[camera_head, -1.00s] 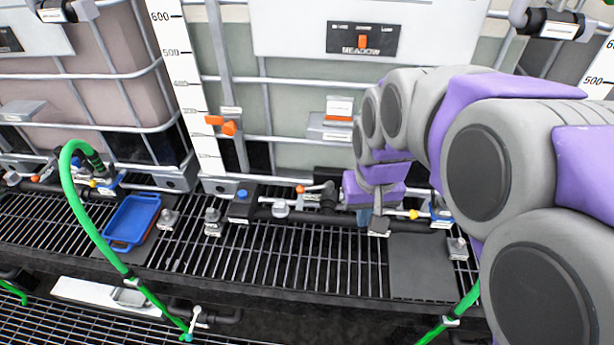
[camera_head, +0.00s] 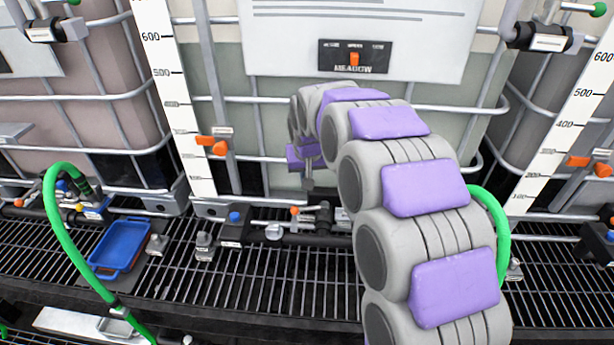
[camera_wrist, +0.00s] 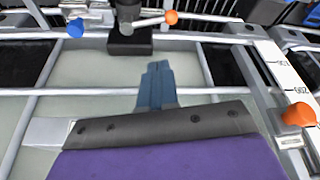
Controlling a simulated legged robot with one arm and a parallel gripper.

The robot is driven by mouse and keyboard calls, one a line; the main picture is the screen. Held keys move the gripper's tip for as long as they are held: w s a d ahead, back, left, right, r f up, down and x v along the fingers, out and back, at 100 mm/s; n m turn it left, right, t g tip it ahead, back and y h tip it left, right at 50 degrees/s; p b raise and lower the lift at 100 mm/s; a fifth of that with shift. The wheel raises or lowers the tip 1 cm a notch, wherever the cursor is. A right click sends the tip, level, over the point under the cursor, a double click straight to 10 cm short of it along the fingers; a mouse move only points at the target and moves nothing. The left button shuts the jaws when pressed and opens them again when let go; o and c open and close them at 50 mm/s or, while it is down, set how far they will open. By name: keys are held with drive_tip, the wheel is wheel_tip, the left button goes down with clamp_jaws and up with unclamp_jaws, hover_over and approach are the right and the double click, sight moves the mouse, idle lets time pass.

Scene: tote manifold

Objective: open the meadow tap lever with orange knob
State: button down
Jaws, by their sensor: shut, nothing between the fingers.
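The tank labelled MEADOW (camera_head: 355,57) stands in the middle of the head view behind a metal cage. A tap lever with an orange knob (camera_head: 295,210) sits low in front of it on the dark pipe fittings. In the wrist view the orange knob (camera_wrist: 171,17) is at the top, on a grey lever reaching right from a black valve. My gripper (camera_wrist: 157,68) is shut and empty, its blue-grey fingers pointing toward the valve and apart from it. In the head view my gripper (camera_head: 308,183) hangs before the tank, above and just right of the knob.
A blue knob (camera_wrist: 76,28) sits left of the valve in the wrist view. An orange level marker (camera_wrist: 298,115) is on the white scale at right. A blue tray (camera_head: 121,246) lies on the grating. A green hose (camera_head: 68,235) arches at left. Cage bars cross near my gripper.

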sight(310, 209)
drive_tip(key=b+x, duration=0.3)
drive_tip(key=x, duration=1.3)
drive_tip(key=shift+a+f, duration=0.25)
drive_tip(key=shift+a, duration=0.05)
drive_tip(key=shift+w+d, duration=0.15)
